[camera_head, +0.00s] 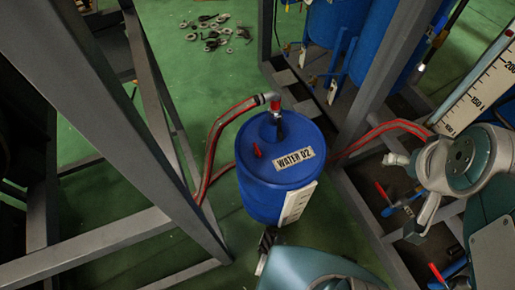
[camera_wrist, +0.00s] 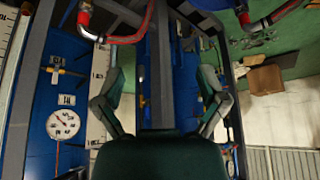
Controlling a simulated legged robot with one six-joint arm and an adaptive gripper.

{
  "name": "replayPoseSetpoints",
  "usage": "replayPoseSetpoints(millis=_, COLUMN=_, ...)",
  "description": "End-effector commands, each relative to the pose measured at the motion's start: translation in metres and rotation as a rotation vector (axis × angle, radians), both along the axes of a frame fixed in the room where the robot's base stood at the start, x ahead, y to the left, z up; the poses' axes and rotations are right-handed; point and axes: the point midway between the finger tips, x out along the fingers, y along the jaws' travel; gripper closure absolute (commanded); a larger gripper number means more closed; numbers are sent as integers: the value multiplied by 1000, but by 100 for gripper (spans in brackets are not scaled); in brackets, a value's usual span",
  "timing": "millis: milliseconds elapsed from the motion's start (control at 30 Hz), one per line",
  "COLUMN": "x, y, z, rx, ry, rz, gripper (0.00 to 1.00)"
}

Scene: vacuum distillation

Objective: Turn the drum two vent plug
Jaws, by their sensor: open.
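The blue drum (camera_head: 262,190) labelled "WATER 02" stands upright inside a grey steel frame in the head view. A small red vent plug (camera_head: 257,151) sits on its lid, left of the label. A red-striped hose (camera_head: 213,140) runs to a grey elbow and a red fitting (camera_head: 276,104) at the lid's far edge. My gripper (camera_wrist: 162,82) is open and empty in the wrist view, its two fingers wide apart. The plug cannot be made out in that view. Teal and grey parts of my arm show at right and bottom in the head view.
Grey frame posts (camera_head: 115,125) stand left and right of the drum. Tall blue vessels (camera_head: 335,30) stand behind. A white scale (camera_head: 482,88) is at right. Loose metal parts (camera_head: 213,34) lie on the green floor. The wrist view shows a round gauge (camera_wrist: 63,123).

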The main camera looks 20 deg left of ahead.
Motion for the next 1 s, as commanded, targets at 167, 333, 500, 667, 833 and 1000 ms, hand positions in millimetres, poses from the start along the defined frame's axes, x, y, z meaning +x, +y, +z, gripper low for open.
replayPoseSetpoints(millis=167, x=40, y=19, z=-1, rx=57, ry=57, rz=-52, gripper=0)
replayPoseSetpoints(millis=333, x=84, y=47, z=-9, rx=113, ry=116, rz=-127, gripper=0)
replayPoseSetpoints(millis=500, x=127, y=80, z=-29, rx=157, ry=178, rz=-204, gripper=0)
replayPoseSetpoints(millis=667, x=162, y=117, z=-57, rx=187, ry=233, rz=-280, gripper=0)
replayPoseSetpoints(millis=833, x=193, y=161, z=-97, rx=207, ry=290, rz=-363, gripper=0)
replayPoseSetpoints(millis=1000, x=215, y=208, z=-146, rx=217, ry=343, rz=-450, gripper=0)
